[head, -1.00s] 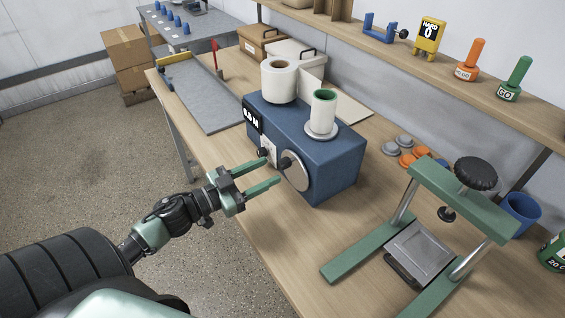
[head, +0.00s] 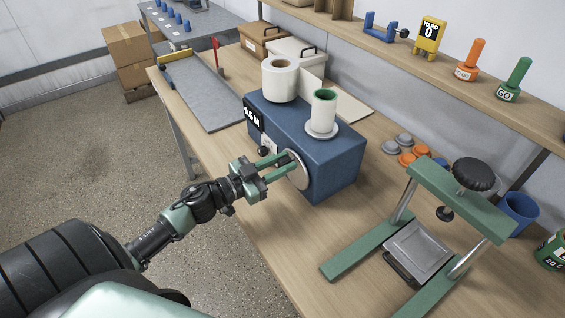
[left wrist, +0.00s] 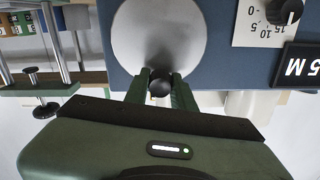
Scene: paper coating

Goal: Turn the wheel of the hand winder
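The hand winder is a blue box (head: 335,170) on the wooden bench. Its wheel (head: 301,175) is a light grey disc on the front face; it also shows in the left wrist view (left wrist: 160,30). A dark round knob (left wrist: 160,84) stands out from the lower part of the disc in that view. My left gripper (head: 290,160) is at the wheel, its green fingers on either side of the knob. They look closed against it in the left wrist view (left wrist: 160,92). In the head view the fingers mostly hide the knob. My right gripper is not in view.
A white roll (head: 279,80) and a green-cored roll (head: 323,110) stand on the winder. A small black dial (head: 263,151) sits left of the wheel. A green press (head: 455,200) stands at the right. Grey and orange caps lie behind.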

